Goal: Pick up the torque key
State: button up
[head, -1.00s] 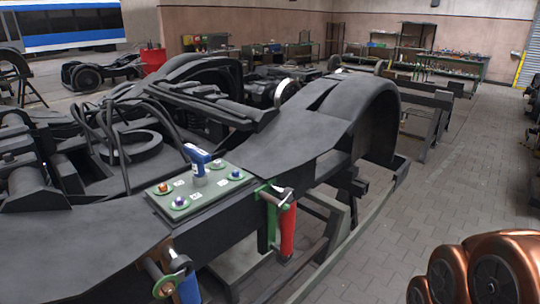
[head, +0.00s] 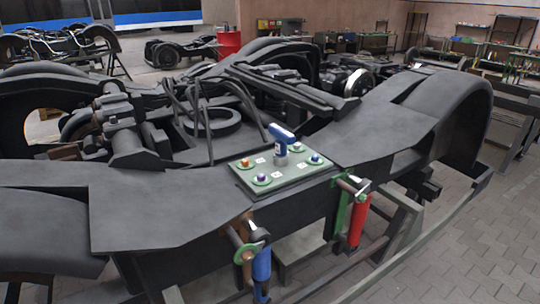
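A blue tool with a grey lower end (head: 281,138) stands upright on a green-grey plate (head: 303,178) on top of the dark bogie frame; it looks like the torque key. Small coloured knobs on green discs, orange, purple, blue and white, sit around it on the plate. A red cylindrical tool (head: 358,222) and a blue cylindrical tool (head: 262,268) hang on the near side of the frame from a green and a brown bracket. My gripper is not in view.
The dark bogie frame (head: 165,205) fills the foreground, with cables and a ring behind the plate. A light rail (head: 410,255) runs along its near side. Paved floor (head: 480,235) is free at right. A red drum (head: 229,44), another bogie and workbenches stand behind.

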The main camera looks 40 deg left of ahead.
aim_at(285, 137)
jog(key=z, duration=0.3)
jog(key=k, duration=0.35)
jog(key=u, duration=2.35)
